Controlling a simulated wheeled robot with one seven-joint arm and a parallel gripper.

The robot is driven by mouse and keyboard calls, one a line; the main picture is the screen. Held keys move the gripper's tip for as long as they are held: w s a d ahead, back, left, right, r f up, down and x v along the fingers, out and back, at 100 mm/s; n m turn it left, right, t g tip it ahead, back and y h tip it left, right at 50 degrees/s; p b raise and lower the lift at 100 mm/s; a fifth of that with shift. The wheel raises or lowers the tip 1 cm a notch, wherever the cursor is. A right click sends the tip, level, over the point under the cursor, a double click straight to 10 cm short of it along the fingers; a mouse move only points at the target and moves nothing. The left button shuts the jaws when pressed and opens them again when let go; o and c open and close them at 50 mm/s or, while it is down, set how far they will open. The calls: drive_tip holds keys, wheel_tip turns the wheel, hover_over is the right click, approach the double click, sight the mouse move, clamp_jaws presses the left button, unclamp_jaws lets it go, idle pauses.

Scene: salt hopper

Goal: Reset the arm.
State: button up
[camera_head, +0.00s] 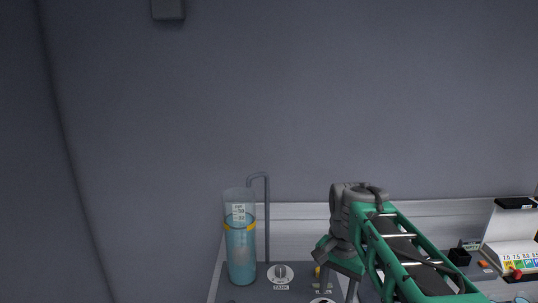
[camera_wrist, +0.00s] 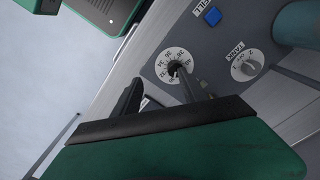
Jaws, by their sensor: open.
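My gripper (camera_head: 337,272) is open at the end of my green arm, pointing down over the grey control panel (camera_head: 250,297). In the wrist view, its dark fingers (camera_wrist: 160,92) are apart, with a dial with a numbered white face (camera_wrist: 174,60) just beyond them. The fingers look empty. I cannot tell whether a finger touches the dial. In the head view the dial (camera_head: 322,300) is cut off by the bottom edge.
A tank knob (camera_head: 281,273) and a clear cylinder of teal liquid (camera_head: 240,262) stand left of my gripper, with a thin bent pipe (camera_head: 267,215). A blue button (camera_wrist: 212,16) shows in the wrist view. A colour chart stand (camera_head: 512,255) is at right. Space above is clear.

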drive_tip(key=s+f+n+t, duration=0.1)
drive_tip(key=s+f+n, duration=0.1)
drive_tip(key=s+n, duration=0.2)
drive_tip(key=s+f+n+t, duration=0.2)
drive_tip(key=s+f+n, duration=0.1)
drive_tip(key=s, duration=0.5)
drive_tip(key=shift+s+a+f+n, duration=0.3)
drive_tip(key=shift+s+a+n, duration=0.05)
drive_tip(key=shift+s+n, duration=0.05)
